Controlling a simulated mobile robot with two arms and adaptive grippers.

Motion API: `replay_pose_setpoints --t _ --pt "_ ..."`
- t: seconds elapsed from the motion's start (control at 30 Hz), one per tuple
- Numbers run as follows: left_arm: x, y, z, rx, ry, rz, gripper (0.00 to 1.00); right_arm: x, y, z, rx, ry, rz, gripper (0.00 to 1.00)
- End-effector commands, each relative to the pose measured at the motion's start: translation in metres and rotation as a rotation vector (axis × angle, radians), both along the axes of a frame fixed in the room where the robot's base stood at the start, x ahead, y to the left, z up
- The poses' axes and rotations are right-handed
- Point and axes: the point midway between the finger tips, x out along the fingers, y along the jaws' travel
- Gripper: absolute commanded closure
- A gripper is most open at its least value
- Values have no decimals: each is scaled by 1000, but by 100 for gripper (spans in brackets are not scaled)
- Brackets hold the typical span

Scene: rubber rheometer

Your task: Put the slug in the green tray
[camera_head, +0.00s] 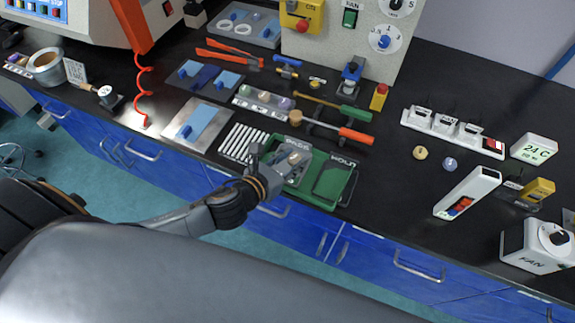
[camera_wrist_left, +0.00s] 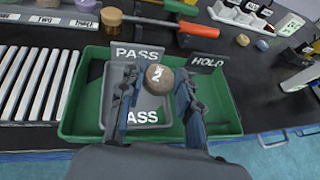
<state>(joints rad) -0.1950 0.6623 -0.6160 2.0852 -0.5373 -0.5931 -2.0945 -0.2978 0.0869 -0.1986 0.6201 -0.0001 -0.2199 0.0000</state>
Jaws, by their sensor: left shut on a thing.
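The slug (camera_wrist_left: 158,77) is a tan, rounded piece marked "2" in the left wrist view. My left gripper (camera_wrist_left: 156,84) is shut on it, with a dark finger on each side. The slug and gripper are over the green tray (camera_wrist_left: 222,92), above a grey inset labelled PASS (camera_wrist_left: 137,54) in its left part. The right part is labelled HOLD (camera_wrist_left: 207,61) and looks empty. In the head view the green tray (camera_head: 309,188) is at the counter's front edge, with my left gripper (camera_head: 288,162) over its left half. Whether the slug touches the inset is unclear.
White rods (camera_head: 243,143) lie left of the tray. Behind it are a sample rack (camera_head: 263,102) and tools with green (camera_head: 354,114) and orange (camera_head: 355,136) handles. A white handheld device (camera_head: 467,194) lies to the right. Dark counter between tray and device is clear.

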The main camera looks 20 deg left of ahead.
Motion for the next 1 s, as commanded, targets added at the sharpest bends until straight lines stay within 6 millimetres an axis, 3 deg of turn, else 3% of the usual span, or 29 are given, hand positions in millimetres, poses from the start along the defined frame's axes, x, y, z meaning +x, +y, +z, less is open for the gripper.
replay_pose_setpoints --t 0.17,0.4,0.77,0.8,0.83,1.0 --pt "5 8 -12 0 0 1 85 0 9 -1 10 0 0 51" --pt "7 12 -44 -3 3 2 85 -1 13 -3 16 1 0 51" --pt "7 12 -49 1 0 -1 85 -2 7 -4 9 3 0 51" --pt "7 12 -49 1 0 -1 62 -2 6 -4 8 3 0 51" --pt "7 12 -49 1 0 -1 57 -2 6 -4 7 2 0 51" --pt "7 12 -49 1 0 -1 57 -2 4 -4 6 3 0 51"
